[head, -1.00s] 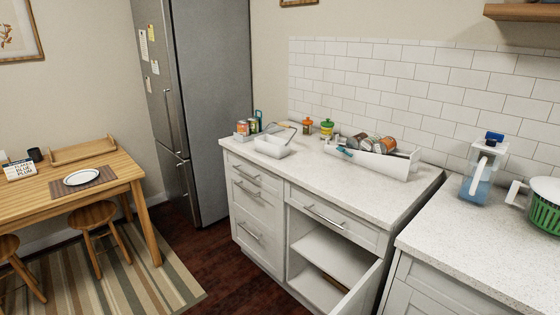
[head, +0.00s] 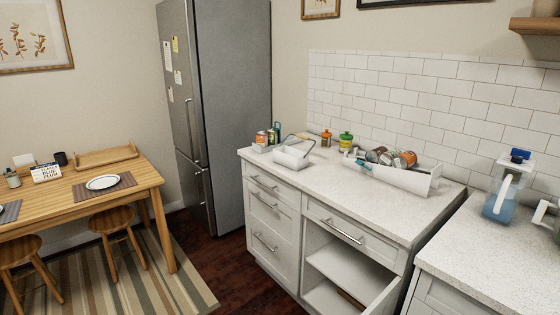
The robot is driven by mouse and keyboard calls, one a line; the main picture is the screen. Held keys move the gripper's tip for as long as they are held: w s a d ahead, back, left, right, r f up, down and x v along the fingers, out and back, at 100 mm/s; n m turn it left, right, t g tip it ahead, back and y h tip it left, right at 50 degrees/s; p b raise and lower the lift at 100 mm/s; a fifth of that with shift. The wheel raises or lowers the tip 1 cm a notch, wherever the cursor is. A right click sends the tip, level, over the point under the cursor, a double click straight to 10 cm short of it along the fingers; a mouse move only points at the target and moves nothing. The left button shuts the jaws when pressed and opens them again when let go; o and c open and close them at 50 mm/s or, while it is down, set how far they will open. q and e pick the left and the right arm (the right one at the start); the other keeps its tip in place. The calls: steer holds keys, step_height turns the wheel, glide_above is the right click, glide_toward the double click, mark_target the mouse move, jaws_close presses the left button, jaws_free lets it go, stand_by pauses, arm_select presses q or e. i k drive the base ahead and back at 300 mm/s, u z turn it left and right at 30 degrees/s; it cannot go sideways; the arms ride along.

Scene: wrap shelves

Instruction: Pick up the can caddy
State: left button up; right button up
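A long white holder (head: 402,181) with several cans (head: 385,156) lying in it stands on the speckled counter, near the tiled wall; it looks like the can caddy. A smaller white container (head: 291,158) with a thin raised handle stands further left on the same counter. From here I cannot tell for certain which of the two the name means. Neither of my grippers is in view.
Jars (head: 346,140) and small packages (head: 262,137) stand at the counter's back left. A cabinet door (head: 384,301) hangs open below the counter. A blue-tinted pitcher (head: 507,190) is on the right counter. The fridge (head: 225,110) and wooden table (head: 140,180) are left.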

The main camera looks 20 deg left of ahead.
mark_target(289, 156)
steer(key=u, duration=2)
steer(key=i, duration=1.3)
steer(key=z, duration=0.35)
steer(key=i, duration=0.95)
steer(key=z, duration=2.35)
steer(key=i, duration=1.15)
steer(key=u, duration=0.7)
